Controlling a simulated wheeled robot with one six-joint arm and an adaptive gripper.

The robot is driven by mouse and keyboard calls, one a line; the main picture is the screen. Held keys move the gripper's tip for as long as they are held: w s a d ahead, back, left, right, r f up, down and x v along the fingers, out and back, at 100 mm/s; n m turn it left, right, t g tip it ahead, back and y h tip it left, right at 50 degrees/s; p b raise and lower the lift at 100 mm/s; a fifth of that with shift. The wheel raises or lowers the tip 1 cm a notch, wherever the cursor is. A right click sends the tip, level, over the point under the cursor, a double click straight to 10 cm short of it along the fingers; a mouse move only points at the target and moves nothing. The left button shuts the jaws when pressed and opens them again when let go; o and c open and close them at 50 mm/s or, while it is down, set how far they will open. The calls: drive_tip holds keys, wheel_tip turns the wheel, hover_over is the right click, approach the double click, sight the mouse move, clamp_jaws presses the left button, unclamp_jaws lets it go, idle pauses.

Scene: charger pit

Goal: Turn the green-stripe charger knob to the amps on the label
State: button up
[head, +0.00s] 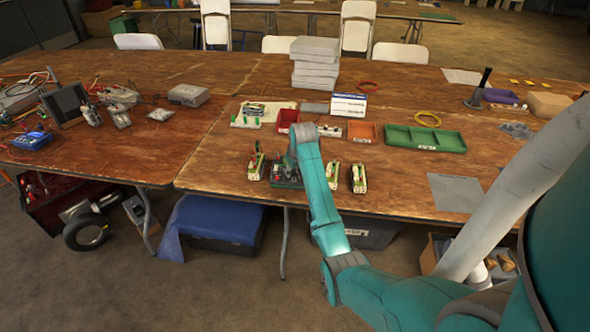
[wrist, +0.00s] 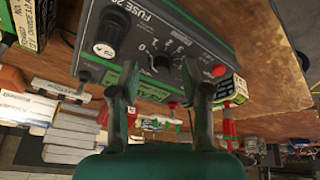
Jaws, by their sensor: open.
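The charger (wrist: 185,38) fills the upper wrist view, a dark box with green along its edges and "FUSE 20" on its face. Its dial knob (wrist: 162,63) is small and dark, beside white scale numbers. Where its pointer aims I cannot tell. A larger black fuse cap (wrist: 112,33) stands left of it. My gripper (wrist: 158,98) is open, its two fingers apart below the knob in the picture, with nothing visible between them. In the head view the charger (head: 287,183) sits near the table's front edge, partly hidden by my arm. No amps label is readable.
Batteries stand left (head: 256,166) and right (head: 359,178) of the charger. A red button (wrist: 218,70) is on its face. Behind are a white sign (head: 348,105), an orange bin (head: 362,131) and a green tray (head: 424,139). The wood to the right is mostly clear.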

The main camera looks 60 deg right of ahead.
drive_tip(key=shift+c, duration=0.2)
clamp_jaws()
drive_tip(key=shift+m, duration=0.3)
drive_tip(key=shift+m+g+h, duration=0.5)
drive_tip(key=shift+m+h, duration=0.1)
drive_tip(key=shift+m, duration=2)
drive_tip(key=shift+o, duration=0.2)
unclamp_jaws()
